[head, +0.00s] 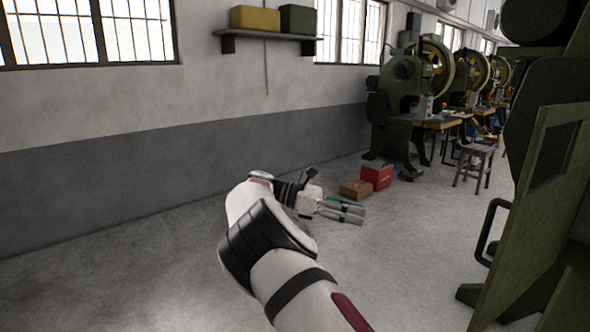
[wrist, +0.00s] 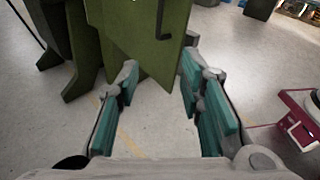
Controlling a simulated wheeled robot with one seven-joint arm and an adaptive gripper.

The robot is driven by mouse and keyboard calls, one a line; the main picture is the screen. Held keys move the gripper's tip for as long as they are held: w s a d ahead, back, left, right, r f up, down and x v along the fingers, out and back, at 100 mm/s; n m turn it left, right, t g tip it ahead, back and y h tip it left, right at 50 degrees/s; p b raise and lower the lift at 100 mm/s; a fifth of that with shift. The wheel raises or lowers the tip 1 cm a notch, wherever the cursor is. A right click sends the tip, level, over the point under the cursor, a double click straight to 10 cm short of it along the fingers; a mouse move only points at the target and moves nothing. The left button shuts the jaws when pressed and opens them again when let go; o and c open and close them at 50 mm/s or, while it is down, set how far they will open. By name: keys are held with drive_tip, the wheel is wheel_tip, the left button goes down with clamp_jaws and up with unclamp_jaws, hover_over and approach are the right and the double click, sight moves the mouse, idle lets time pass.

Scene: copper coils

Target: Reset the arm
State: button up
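My arm reaches forward from the bottom of the head view, bent at a white and black joint. My gripper (head: 350,212) is at its end and points to the right, above the grey floor. Nothing is between the pads except a view of the floor and a green machine beyond. The gripper holds nothing.
A green machine frame (head: 535,200) stands close on the right; green metal (wrist: 140,40) also shows ahead in the wrist view. A red box (head: 376,175) and a brown box (head: 356,189) sit on the floor beyond the gripper. Floor at left is clear.

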drive_tip(key=s+d+r+m+y, duration=0.3)
drive_tip(key=s+d+m+y, duration=0.15)
drive_tip(key=s+d, duration=0.35)
drive_tip(key=s+d+r+m+y, duration=0.4)
drive_tip(key=s+d+y, duration=0.15)
drive_tip(key=s, duration=0.45)
drive_tip(key=s+a+f+m+t+y, duration=0.1)
drive_tip(key=s+a+m+y, duration=0.15)
drive_tip(key=s, duration=0.75)
drive_tip(key=s+a+f+m+t+y, duration=0.1)
drive_tip(key=s+a+f+m+t, duration=0.15)
drive_tip(key=s, duration=0.65)
drive_tip(key=s+a+f+m+t+y, duration=0.1)
drive_tip(key=s+a+m+y, duration=0.2)
drive_tip(key=s, duration=0.7)
wheel_tip(320, 180, up, 16)
drive_tip(key=t+p, duration=0.2)
drive_tip(key=p, duration=1.2)
drive_tip(key=shift+w+d+t+h, duration=0.2)
drive_tip(key=shift+d+t+h, duration=0.1)
drive_tip(key=shift+t+h, duration=0.05)
drive_tip(key=shift+m, duration=0.25)
